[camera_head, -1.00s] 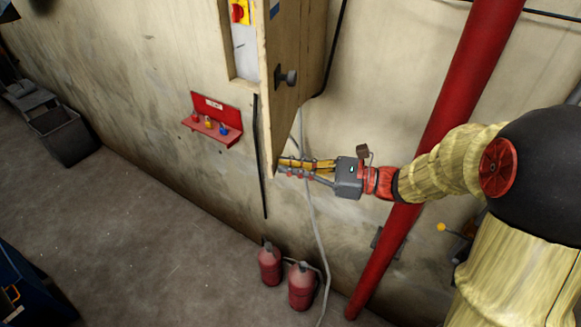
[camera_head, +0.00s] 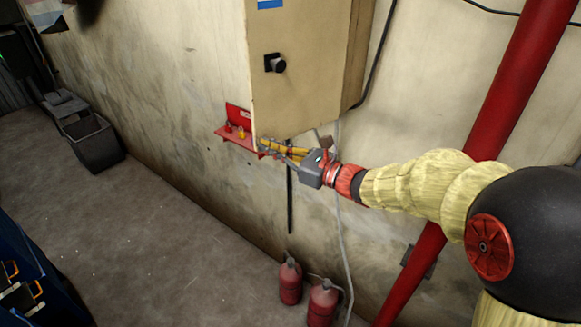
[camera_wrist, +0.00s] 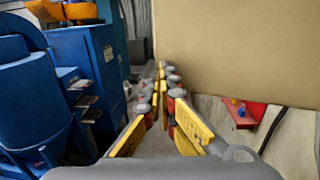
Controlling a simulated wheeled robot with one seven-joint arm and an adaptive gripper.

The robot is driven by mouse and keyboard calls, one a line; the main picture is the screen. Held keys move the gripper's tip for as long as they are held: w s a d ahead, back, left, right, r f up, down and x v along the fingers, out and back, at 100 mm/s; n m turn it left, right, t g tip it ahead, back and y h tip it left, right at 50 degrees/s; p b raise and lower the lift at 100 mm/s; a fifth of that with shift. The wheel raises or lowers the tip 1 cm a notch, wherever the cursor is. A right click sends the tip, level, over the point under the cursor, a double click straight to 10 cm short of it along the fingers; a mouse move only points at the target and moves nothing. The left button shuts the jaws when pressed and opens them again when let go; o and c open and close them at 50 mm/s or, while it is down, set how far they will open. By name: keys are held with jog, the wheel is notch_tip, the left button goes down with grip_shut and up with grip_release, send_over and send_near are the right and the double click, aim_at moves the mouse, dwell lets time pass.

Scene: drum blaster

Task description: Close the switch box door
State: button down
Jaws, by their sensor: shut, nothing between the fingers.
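The switch box door (camera_head: 305,85) is a plain beige panel with a black knob (camera_head: 277,63). Its outer face shows in the head view, and the box's inside is hidden. I cannot tell whether it sits fully flush. My gripper (camera_head: 264,147) is at the door's lower left corner, fingers pointing left along its bottom edge. In the wrist view the gripper (camera_wrist: 166,72) is shut and empty, with the door (camera_wrist: 230,50) filling the upper right beside the fingers. Whether the fingers touch the door is unclear.
A red wall shelf (camera_head: 237,139) is partly hidden behind the door's lower left. Two red extinguishers (camera_head: 291,282) stand on the floor below. A red pipe (camera_head: 462,180) slants behind my arm. Blue machinery (camera_wrist: 85,65) stands left in the wrist view. The floor at left has free room.

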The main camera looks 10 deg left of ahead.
jog(key=w+a+t+b, duration=0.1)
jog(key=w+a, duration=0.1)
jog(key=w+a+m+t+h+b, duration=0.1)
jog(key=w+a+b, duration=0.1)
jog(key=shift+w+a+f+m, duration=0.2)
jog(key=shift+w+a+m, duration=0.1)
jog(key=shift+w, duration=0.1)
jog(key=w+a+m+t+h+b, duration=0.2)
jog(key=w+m+t+h+b, duration=0.1)
jog(key=w, duration=2.4)
jog(key=shift+w+a+t+h+b, duration=0.3)
jog(key=shift+w+a+t+b, duration=0.1)
jog(key=shift+t+b, duration=0.1)
jog(key=shift+s, duration=0.1)
